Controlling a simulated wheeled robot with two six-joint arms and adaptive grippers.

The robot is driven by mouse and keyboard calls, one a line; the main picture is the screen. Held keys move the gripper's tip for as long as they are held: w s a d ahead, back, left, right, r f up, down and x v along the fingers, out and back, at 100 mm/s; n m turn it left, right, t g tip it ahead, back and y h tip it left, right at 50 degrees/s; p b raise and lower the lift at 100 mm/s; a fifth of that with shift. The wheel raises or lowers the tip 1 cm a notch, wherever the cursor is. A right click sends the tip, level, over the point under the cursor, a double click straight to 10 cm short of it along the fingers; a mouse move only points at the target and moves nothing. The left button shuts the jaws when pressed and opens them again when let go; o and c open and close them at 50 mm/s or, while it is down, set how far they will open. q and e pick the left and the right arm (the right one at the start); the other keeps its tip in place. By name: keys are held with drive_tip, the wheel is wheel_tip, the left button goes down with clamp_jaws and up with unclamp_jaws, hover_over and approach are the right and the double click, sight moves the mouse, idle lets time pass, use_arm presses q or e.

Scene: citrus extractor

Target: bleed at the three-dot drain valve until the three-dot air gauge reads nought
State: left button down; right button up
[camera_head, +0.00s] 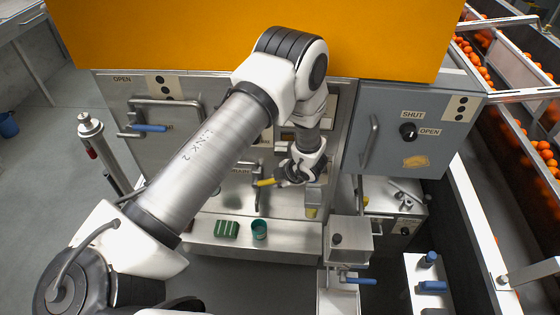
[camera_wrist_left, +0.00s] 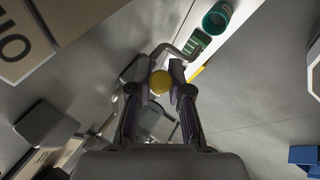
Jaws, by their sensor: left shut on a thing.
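My left gripper (camera_head: 283,180) is at the steel panel, low in the middle of the head view. It is shut on a yellow valve handle (camera_head: 266,183). In the left wrist view the handle's rounded yellow end (camera_wrist_left: 160,82) sits between the fingertips (camera_wrist_left: 161,88). A bent steel pipe shows behind it in that view. The valve's dot marking cannot be read. My left arm covers much of the panel, and no air gauge face or reading can be made out. My right gripper is not in view.
A green block (camera_head: 226,229) and a teal cup (camera_head: 259,230) stand on the steel ledge (camera_head: 205,243). A grey box with a black knob (camera_head: 408,130) is at right. A blue-handled lever (camera_head: 150,128) is at left.

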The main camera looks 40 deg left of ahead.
use_arm(q)
drive_tip(key=shift+d+f+g+y, duration=0.1)
drive_tip(key=shift+f+g+y, duration=0.2)
drive_tip(key=shift+f+y, duration=0.2)
drive_tip(key=shift+w+d+f+m+g+y+b, duration=0.1)
drive_tip(key=shift+f+m+g+y+b, duration=0.2)
drive_tip(key=shift+f+y+b, duration=0.65)
drive_tip(key=shift+d+f+m+g+y+b, duration=0.1)
drive_tip(key=shift+f+m+g+y+b, duration=0.2)
drive_tip(key=shift+y+b, duration=0.65)
drive_tip(key=shift+h+b, duration=0.3)
drive_tip(key=c, duration=1.1)
unclamp_jaws()
drive_tip(key=shift+r, duration=0.15)
drive_tip(key=v, duration=1.1)
drive_tip(key=shift+w+d+r, duration=0.1)
drive_tip(key=shift+d+r, duration=0.05)
drive_tip(key=shift+d, duration=0.2)
